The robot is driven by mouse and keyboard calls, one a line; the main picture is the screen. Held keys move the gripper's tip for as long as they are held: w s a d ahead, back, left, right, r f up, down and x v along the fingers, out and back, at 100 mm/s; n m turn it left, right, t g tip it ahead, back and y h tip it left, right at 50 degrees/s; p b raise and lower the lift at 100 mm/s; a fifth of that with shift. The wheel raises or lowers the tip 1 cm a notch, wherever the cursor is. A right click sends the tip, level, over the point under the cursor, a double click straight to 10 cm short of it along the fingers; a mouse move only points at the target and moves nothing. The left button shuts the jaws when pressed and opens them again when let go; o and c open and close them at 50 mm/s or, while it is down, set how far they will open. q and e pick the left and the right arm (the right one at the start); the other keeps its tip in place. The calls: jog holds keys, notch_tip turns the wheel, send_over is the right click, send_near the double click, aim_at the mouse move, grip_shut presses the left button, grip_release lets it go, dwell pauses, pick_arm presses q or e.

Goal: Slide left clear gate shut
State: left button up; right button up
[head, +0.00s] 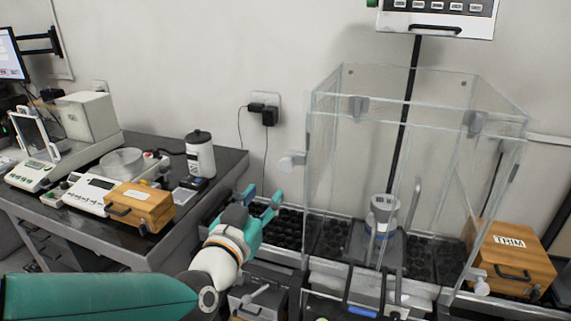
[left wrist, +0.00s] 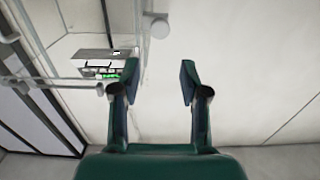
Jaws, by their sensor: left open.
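The clear enclosure (head: 345,68) stands on the bench at the right of the head view. Its left clear gate (head: 319,150) has a pale round knob (head: 292,161) sticking out to the left. I cannot tell how far the gate stands open. My left gripper (head: 263,195) is open and empty, left of the enclosure and below the knob, apart from it. In the left wrist view, my open fingers (left wrist: 160,72) have nothing between them. A pale round knob (left wrist: 159,27) shows beyond them, apart from the fingertips. My right gripper is not in view.
A funnel-shaped vessel (head: 383,207) stands inside the enclosure. A wooden box marked TRIM (head: 512,258) is at its right. The left table (head: 222,162) holds balances, another wooden box (head: 140,205) and a white canister (head: 200,158). Black plugs (head: 268,116) are on the wall.

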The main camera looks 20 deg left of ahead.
aim_at(285, 166)
pick_arm(q)
jog(key=w+p, duration=0.1)
jog(key=w, duration=0.3)
jog(key=w+p, duration=0.1)
jog(key=w, duration=0.4)
jog(key=w+p, duration=0.1)
jog(key=w, duration=0.4)
jog(key=shift+d, duration=0.25)
